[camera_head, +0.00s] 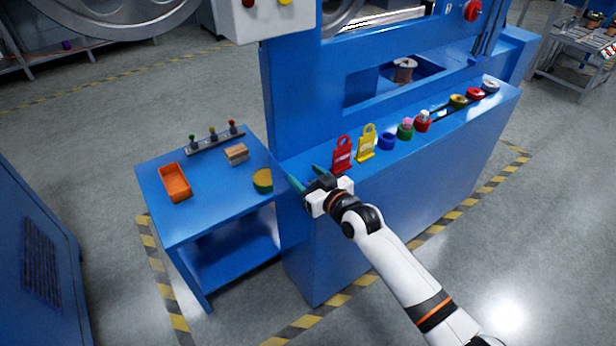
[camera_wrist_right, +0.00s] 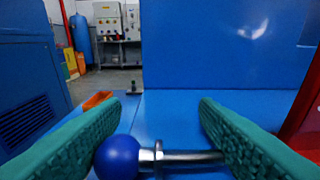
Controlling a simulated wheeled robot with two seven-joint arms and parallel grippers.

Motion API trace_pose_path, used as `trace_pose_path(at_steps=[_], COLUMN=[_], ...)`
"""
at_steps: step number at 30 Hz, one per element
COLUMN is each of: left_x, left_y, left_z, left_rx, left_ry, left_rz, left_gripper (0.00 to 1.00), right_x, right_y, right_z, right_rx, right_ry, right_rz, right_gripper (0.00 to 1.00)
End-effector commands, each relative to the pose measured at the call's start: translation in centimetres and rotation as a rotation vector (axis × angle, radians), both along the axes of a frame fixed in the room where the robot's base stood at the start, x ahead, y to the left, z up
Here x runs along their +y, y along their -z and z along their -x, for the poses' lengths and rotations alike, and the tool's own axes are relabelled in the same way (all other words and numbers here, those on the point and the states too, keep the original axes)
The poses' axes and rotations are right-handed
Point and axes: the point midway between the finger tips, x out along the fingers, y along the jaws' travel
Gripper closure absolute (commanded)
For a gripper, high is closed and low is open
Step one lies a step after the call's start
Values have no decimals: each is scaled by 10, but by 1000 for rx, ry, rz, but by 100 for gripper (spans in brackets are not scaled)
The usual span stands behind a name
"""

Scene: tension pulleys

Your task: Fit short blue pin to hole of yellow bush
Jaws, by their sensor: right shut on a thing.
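The pin has a round blue knob at the left finger and a metal shaft lying crosswise toward the right finger. In the head view the pin cannot be made out. A yellow ring (camera_head: 458,101) sits on the ledge; which is the yellow bush is unclear.
The side table (camera_head: 200,222) also carries an orange tray (camera_head: 174,182), a small brown block (camera_head: 236,154) and a rack (camera_head: 214,139) of colored-knob pins. The table front is clear.

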Motion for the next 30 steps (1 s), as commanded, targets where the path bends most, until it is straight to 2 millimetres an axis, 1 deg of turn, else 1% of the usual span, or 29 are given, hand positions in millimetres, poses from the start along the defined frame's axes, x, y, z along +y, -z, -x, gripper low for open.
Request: trace_pose_path(at_steps=[2, 3, 5, 6, 18, 20, 21, 23, 30], left_x=[0, 0, 0, 0, 1, -1, -1, 0, 3], left_y=[-1, -3, -3, -3, 0, -12, -11, -2, 29], left_z=[-1, -1, -1, -1, 1, -6, -4, 1, 21], left_rx=[0, 1, 2, 2, 8, -9, -5, 5, 25], left_ry=[0, -1, -1, -1, -1, -1, -1, 0, 4], left_rz=[0, 0, 0, -1, -2, 2, 1, -1, -3], left_gripper=[40, 40, 40, 40, 40, 40, 40, 40, 40], right_x=[0, 0, 0, 0, 0, 0, -5, -12, -42], right_y=[2, 1, 1, 1, 2, 3, 1, -2, -12], right_z=[0, 0, 0, 0, 0, 0, 6, 15, 57], right_rx=[-1, -1, -1, 0, 1, 1, 2, 2, 2], right_ry=[0, 0, 0, 0, 0, 0, 1, 1, 0], right_rz=[1, 1, 1, 0, -1, -2, 0, 1, 3], right_gripper=[66, 40, 30, 23, 23, 23, 23, 23, 23])
